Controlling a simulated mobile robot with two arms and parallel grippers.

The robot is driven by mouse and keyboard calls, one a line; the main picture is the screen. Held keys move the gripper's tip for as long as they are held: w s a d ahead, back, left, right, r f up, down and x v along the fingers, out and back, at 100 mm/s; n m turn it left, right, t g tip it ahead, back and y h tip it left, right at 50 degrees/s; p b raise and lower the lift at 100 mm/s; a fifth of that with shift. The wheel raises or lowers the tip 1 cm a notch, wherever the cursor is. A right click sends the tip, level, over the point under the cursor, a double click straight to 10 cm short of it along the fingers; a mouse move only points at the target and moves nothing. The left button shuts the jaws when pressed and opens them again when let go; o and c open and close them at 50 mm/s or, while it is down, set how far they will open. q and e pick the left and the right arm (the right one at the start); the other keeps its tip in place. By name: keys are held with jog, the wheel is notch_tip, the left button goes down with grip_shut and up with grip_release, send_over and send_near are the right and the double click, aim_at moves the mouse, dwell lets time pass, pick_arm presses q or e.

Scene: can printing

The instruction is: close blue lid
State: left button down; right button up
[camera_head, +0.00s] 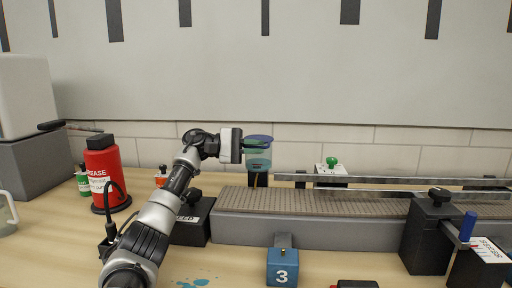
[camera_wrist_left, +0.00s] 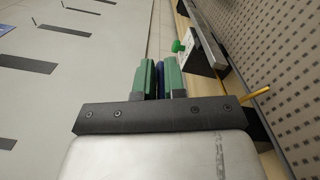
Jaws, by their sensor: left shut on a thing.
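The blue lid (camera_head: 258,138) is a thin, see-through blue disc at the top of a teal, see-through cup-like container (camera_head: 259,162) behind the left end of the conveyor. My left gripper (camera_head: 245,146) reaches it from the left at the height of the lid. In the left wrist view the two green fingers of my left gripper (camera_wrist_left: 160,78) are shut on a narrow dark blue piece, which looks like the blue lid (camera_wrist_left: 161,76). Whether the lid sits fully on the container cannot be told. My right gripper is not in view.
A ribbed conveyor (camera_head: 320,203) with metal rails runs to the right. A green button (camera_head: 332,160) stands behind it. A red grease bottle (camera_head: 103,175) stands at the left. Blue splotches (camera_head: 193,283) mark the table.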

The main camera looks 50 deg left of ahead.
pick_arm(q)
jog(key=c, duration=1.2)
grip_release()
jog(key=shift+s+a+f, duration=0.1)
jog(key=shift+f, duration=0.1)
jog(key=shift+c, duration=0.2)
jog(key=shift+a, duration=0.2)
jog(key=shift+s+a, duration=0.2)
jog(key=shift+s, duration=0.05)
jog(key=v, duration=1)
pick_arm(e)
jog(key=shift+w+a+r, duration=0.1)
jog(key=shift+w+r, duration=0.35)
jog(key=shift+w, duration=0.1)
